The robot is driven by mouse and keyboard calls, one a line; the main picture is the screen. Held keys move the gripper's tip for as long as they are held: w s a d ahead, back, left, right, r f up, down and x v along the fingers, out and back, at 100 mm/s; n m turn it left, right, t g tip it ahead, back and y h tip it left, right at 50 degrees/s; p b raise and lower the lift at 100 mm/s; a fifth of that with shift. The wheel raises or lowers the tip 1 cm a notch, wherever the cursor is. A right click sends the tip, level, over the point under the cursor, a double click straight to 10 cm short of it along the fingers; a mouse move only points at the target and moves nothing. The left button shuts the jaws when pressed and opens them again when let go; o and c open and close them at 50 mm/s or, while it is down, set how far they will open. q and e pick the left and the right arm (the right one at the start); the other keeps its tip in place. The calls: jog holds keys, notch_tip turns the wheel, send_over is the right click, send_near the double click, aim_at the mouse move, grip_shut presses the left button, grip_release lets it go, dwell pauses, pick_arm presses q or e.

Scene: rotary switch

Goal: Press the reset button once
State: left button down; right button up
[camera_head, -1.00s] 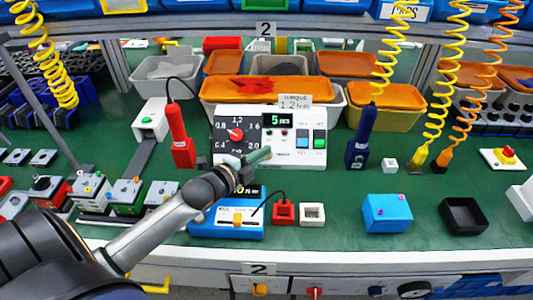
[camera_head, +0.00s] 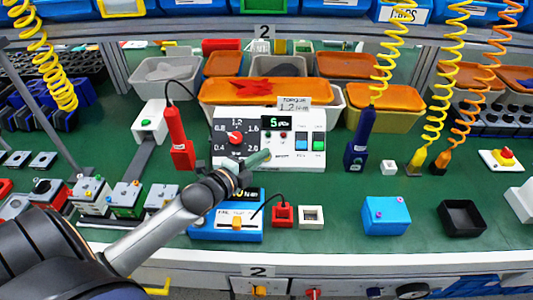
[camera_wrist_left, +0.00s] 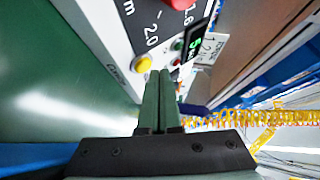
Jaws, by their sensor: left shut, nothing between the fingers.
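The white control unit (camera_head: 310,157) stands on the green bench, with a red dial knob (camera_head: 236,138), a green-lit display (camera_head: 278,121) and blue and green buttons on its right. In the left wrist view a round yellow button (camera_wrist_left: 142,63) sits on the panel's lower edge near the "2.0" mark; the lettering beside it is unreadable. In the head view my arm seems to cover it. My left gripper (camera_head: 267,154) is shut and empty, its fingertips in front of the panel's lower middle. In the wrist view the fingertips (camera_wrist_left: 159,73) appear right beside the yellow button; I cannot tell whether they touch.
A red tool (camera_head: 180,140) stands left of the unit and a dark blue tool (camera_head: 360,140) right of it. A blue device (camera_head: 250,232) lies below my wrist. A red block (camera_head: 283,214) and a white block (camera_head: 311,216) lie in front. Orange bins stand behind.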

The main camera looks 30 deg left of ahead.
pick_arm(q)
jog(key=shift+s+d+f, duration=0.1)
jog(key=shift+s+f, duration=0.15)
jog(key=shift+f, duration=0.25)
jog(key=shift+s+d+f, duration=0.1)
jog(key=shift+s+f, duration=0.1)
jog(key=shift+f, duration=0.25)
jog(key=s+r+p, duration=0.1)
jog(key=p, duration=0.1)
jog(key=s+d+r+p, duration=0.1)
jog(key=r+p, duration=0.1)
jog(key=shift+s+r, duration=0.1)
jog(key=shift+r, duration=0.05)
jog(key=shift+s+d+r+p, duration=0.3)
jog(key=shift+r+p, duration=0.1)
jog(key=shift+p, duration=0.2)
jog(key=shift+r, duration=0.1)
